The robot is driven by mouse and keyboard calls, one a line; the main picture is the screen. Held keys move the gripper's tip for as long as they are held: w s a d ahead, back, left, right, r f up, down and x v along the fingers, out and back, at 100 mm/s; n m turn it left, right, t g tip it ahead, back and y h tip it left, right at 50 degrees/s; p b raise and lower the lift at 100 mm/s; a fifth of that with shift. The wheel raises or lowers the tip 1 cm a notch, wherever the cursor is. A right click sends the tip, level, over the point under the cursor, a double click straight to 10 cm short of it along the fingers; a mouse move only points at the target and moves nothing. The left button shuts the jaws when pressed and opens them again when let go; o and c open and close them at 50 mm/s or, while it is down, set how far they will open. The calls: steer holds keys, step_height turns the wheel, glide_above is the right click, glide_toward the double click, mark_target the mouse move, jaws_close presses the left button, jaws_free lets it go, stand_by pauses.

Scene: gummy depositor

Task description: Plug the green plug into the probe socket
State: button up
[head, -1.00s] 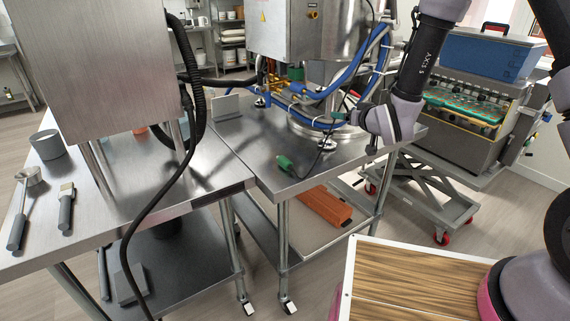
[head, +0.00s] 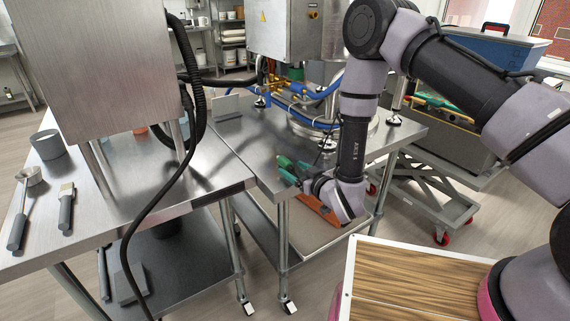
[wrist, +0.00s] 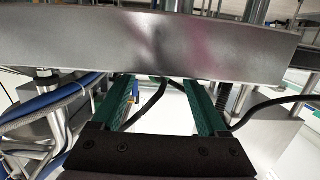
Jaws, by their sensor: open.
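In the wrist view my gripper (wrist: 156,84) is open, with a wide gap between the two green fingers. A black cable passes behind that gap. I cannot make out the plug clearly there, nor whether a finger touches it. I cannot pick out the probe socket in either view.
The steel table (head: 262,178) has a lower shelf holding an orange part (head: 318,206). Blue hoses (head: 325,95) run under the steel cabinet (head: 290,30). A second steel table (head: 150,190) stands at left, with a black hose hanging in front.

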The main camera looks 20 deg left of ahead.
mark_target(290, 165)
steer(key=shift+r+x, duration=0.15)
steer(key=shift+x, duration=1.2)
steer(key=shift+r+x, duration=0.2)
steer(key=shift+x, duration=1.15)
jaws_close()
